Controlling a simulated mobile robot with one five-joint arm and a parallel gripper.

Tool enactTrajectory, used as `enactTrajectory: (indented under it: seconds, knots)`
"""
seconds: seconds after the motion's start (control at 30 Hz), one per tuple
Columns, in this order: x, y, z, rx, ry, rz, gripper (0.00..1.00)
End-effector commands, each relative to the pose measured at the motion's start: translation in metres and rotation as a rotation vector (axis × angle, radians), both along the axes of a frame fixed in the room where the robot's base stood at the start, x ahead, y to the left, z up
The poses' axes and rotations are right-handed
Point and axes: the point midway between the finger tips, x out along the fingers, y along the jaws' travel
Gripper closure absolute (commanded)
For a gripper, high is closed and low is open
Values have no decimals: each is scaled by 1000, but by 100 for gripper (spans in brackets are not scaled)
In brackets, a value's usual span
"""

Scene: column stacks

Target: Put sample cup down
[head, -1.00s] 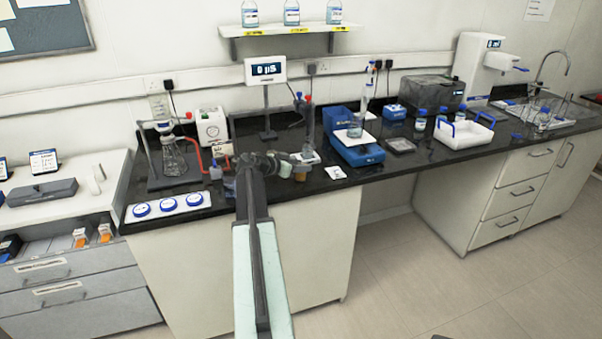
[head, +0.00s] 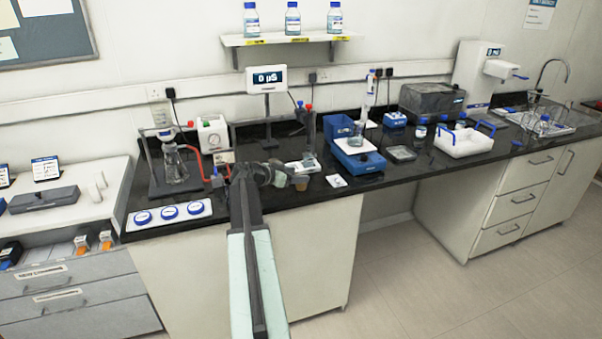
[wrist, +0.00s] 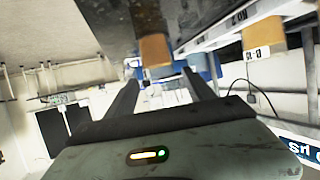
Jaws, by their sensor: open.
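The sample cup (head: 301,183) is a small amber-brown cup. It stands near the front edge of the black bench in the head view, just right of my gripper (head: 285,178). The wrist view is upside down and shows an amber cup (wrist: 153,50) against the dark bench top, past the fingertips. The cup looks apart from the fingers. My arm hides part of the bench behind it.
The wrist view shows another amber object (wrist: 262,35) with a label.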

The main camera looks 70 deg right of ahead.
Motion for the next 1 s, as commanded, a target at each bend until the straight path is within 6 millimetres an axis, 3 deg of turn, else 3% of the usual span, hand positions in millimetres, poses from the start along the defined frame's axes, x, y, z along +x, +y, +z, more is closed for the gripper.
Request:
enactTrajectory:
  seconds: [0.03,0.2,0.4,1.0]
  knots:
    - [6,14,11,0,0,4,38]
    - [24,48,27,0,0,3,38]
    - [38,71,35,1,-1,1,38]
    - [40,74,35,0,0,0,38]
